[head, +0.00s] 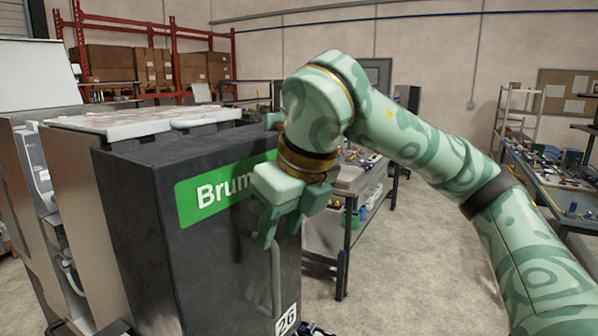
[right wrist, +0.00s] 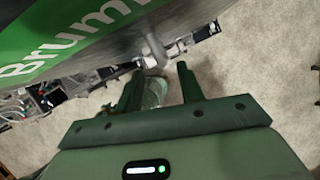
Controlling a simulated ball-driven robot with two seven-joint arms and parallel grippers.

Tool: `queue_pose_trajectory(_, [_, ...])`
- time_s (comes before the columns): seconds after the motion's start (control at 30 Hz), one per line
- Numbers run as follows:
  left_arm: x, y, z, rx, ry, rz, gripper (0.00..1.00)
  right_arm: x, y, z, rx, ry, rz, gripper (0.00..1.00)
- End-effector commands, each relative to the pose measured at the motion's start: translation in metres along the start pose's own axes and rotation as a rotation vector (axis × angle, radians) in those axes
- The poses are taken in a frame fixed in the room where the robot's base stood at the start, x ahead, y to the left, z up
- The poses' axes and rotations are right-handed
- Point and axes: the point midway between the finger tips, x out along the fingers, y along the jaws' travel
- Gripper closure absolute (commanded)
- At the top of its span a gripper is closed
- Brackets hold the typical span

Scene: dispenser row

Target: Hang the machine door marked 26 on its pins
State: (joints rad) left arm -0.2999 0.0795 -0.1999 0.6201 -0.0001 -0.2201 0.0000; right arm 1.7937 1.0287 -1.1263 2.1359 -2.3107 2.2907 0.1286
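The dark machine door marked 26 (head: 225,250) stands upright at the front of a dark machine body. It bears a green "Brum…" label (head: 210,195), partly covered by my right arm, and a white 26 tag (head: 286,320) low down. A grey vertical handle (head: 276,280) is on its face. My right gripper (head: 282,232) is in front of the door, pointing down just above the handle. In the right wrist view its fingers (right wrist: 160,80) are apart and empty, with the handle (right wrist: 153,48) just beyond the tips. The pins are not visible. My left gripper is out of view.
The pale-topped machine body (head: 150,118) and an open machine (head: 45,190) with white fittings stand to the left. A dark-framed workbench (head: 340,240) with parts stands behind my right gripper. Another bench (head: 560,180) is at the right. The concrete floor between the benches is clear.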

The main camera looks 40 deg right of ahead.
Motion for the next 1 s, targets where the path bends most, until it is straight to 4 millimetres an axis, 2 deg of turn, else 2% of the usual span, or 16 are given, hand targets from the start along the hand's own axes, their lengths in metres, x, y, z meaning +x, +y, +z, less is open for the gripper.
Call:
queue_pose_trajectory(0.03, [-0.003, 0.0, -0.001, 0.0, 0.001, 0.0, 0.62, -0.015, 0.0, 0.001, 0.0, -0.006, -0.001, 0.62])
queue_pose_trajectory(0.2, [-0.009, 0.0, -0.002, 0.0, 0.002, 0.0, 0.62, -0.056, 0.0, 0.0, 0.0, -0.009, -0.001, 0.62])
queue_pose_trajectory(0.4, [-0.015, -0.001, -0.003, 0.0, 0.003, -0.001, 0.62, -0.09, 0.001, -0.001, 0.0, -0.008, -0.001, 0.62])
queue_pose_trajectory(0.6, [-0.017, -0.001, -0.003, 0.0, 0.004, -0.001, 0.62, -0.103, 0.001, -0.002, -0.002, -0.006, -0.001, 0.62])
queue_pose_trajectory(1.0, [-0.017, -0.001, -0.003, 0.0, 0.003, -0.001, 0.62, -0.105, 0.001, -0.002, -0.003, -0.011, -0.001, 0.62])
